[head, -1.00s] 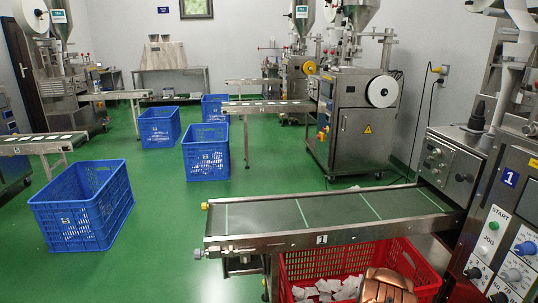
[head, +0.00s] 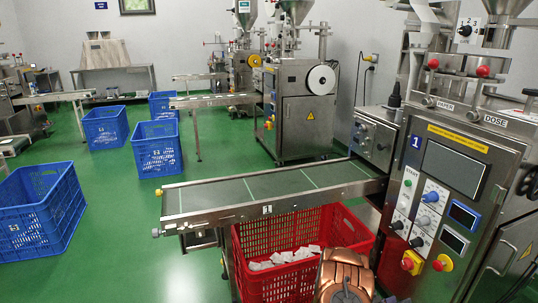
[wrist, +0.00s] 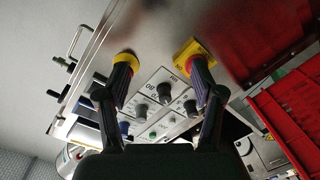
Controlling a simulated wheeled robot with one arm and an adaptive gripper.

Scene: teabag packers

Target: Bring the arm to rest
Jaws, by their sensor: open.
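My gripper (wrist: 163,85) shows in the wrist view with its two dark fingers spread apart and nothing between them. Beyond the fingers is the control panel (wrist: 165,100) of a packing machine, with knobs and yellow-collared buttons. In the head view, a copper-coloured part of my arm (head: 345,272) shows at the bottom, in front of the red crate (head: 252,262). The gripper fingers are not visible in the head view. I cannot tell how far the fingertips are from the panel.
Machine 1 (head: 455,165) stands close on the right, its conveyor (head: 225,194) reaching left above the red crate of white teabags (head: 285,257). Blue crates (head: 40,215) stand on the left and farther back. Green floor (head: 110,190) is open between them.

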